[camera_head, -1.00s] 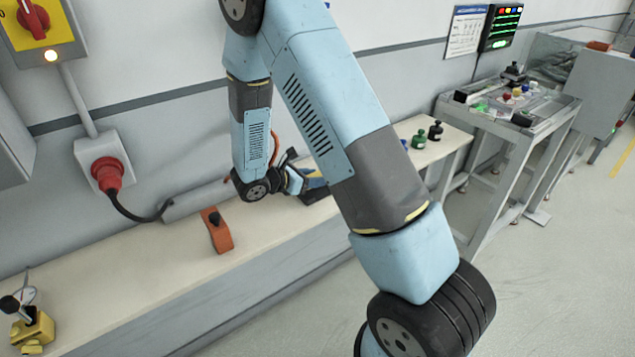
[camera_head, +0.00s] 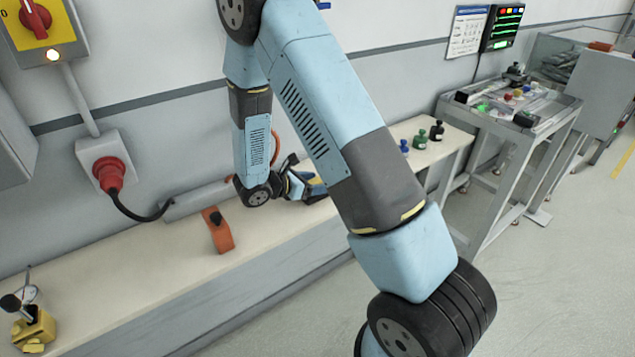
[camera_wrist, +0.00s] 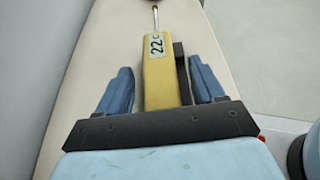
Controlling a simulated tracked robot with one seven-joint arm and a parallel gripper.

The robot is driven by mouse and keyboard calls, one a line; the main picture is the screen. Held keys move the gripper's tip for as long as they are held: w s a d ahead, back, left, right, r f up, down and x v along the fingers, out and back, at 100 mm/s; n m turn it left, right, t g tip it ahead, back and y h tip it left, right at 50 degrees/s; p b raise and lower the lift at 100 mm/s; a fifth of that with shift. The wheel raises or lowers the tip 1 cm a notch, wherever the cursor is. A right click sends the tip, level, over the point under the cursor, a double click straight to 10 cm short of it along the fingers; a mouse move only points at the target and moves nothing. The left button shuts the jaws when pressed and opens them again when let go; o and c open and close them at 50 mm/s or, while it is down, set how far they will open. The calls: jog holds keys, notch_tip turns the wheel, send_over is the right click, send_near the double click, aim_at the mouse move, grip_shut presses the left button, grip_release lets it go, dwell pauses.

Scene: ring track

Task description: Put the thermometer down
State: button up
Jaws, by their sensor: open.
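The thermometer (camera_wrist: 160,70) is a yellow handheld body with a display reading "22 c" and a thin metal probe pointing away from me. In the wrist view it lies between the two blue fingers of my gripper (camera_wrist: 161,62). The fingers are spread, with a gap on the left side; a dark part sits along the thermometer's right side. The pale bench top (camera_wrist: 95,60) shows beneath. Contact with the bench cannot be made out.
An orange holder (camera_head: 218,232) with a black knob stands left of my gripper, and a yellow device (camera_head: 35,330) sits at the bench's near left. Blue, green and black bottles (camera_head: 420,140) stand to the right.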

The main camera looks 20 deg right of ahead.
jog(key=v, duration=1.2)
jog(key=shift+d+r, duration=0.1)
jog(key=shift+r, duration=0.05)
jog(key=s+d+r+m+y, duration=0.4)
jog(key=s+r+m, duration=0.3)
jog(key=s+r, duration=0.1)
jog(key=s+d+r+m+t+y, duration=0.1)
jog(key=s+d+r+m+y, duration=0.2)
jog(key=s+r+m, duration=0.4)
jog(key=s+d+r+m+y, duration=0.4)
jog(key=s+r+m+y, duration=0.2)
jog(key=s+r, duration=0.4)
notch_tip(320, 180, up, 3)
jog(key=shift+d+r+m, duration=0.15)
jog(key=shift+d+m, duration=0.2)
jog(key=shift+m, duration=0.55)
